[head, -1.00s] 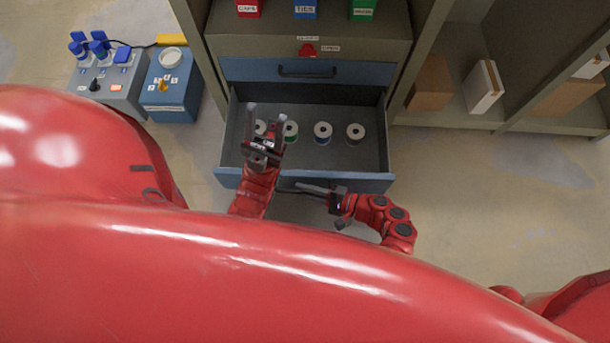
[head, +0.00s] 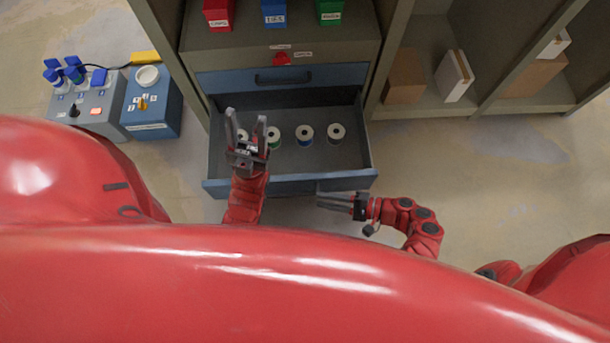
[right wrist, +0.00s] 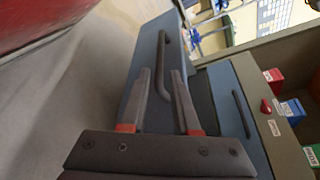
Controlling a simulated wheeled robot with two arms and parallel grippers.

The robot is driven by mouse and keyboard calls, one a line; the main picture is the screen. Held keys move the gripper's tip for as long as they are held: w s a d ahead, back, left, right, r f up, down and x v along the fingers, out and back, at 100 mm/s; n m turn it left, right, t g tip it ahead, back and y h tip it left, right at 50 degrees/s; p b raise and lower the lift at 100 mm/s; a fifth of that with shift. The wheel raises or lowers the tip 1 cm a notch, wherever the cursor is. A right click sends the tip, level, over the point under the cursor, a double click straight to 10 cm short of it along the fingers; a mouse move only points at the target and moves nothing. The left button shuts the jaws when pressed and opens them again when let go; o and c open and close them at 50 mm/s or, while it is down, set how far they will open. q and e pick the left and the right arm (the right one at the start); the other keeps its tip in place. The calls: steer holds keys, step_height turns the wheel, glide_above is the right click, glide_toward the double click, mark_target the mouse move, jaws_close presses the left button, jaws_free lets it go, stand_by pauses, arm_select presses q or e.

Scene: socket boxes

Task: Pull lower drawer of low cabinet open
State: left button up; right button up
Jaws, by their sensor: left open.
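The lower drawer (head: 290,186) of the low cabinet (head: 290,38) is pulled well out, with several spools inside. Its blue front and dark bar handle (right wrist: 164,60) show in the right wrist view. My right gripper (head: 320,199) is just in front of the drawer front, right of its middle, fingers pointing left. In the right wrist view its fingers (right wrist: 161,73) are apart, pointing toward the handle, with the handle's near end showing between them; I see no grip on it. My left gripper (head: 246,112) is open and empty over the drawer's left part, partly hiding a spool.
The blue upper drawer (head: 335,75) is shut. Red, blue (head: 274,12) and green bins stand above it. Control boxes (head: 152,108) stand on the floor at left. Open shelves (head: 480,105) with boxes are at right. The floor right of the drawer is clear.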

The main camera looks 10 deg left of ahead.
steer(key=p+v, duration=0.1)
steer(key=v, duration=0.6)
stand_by(0.4)
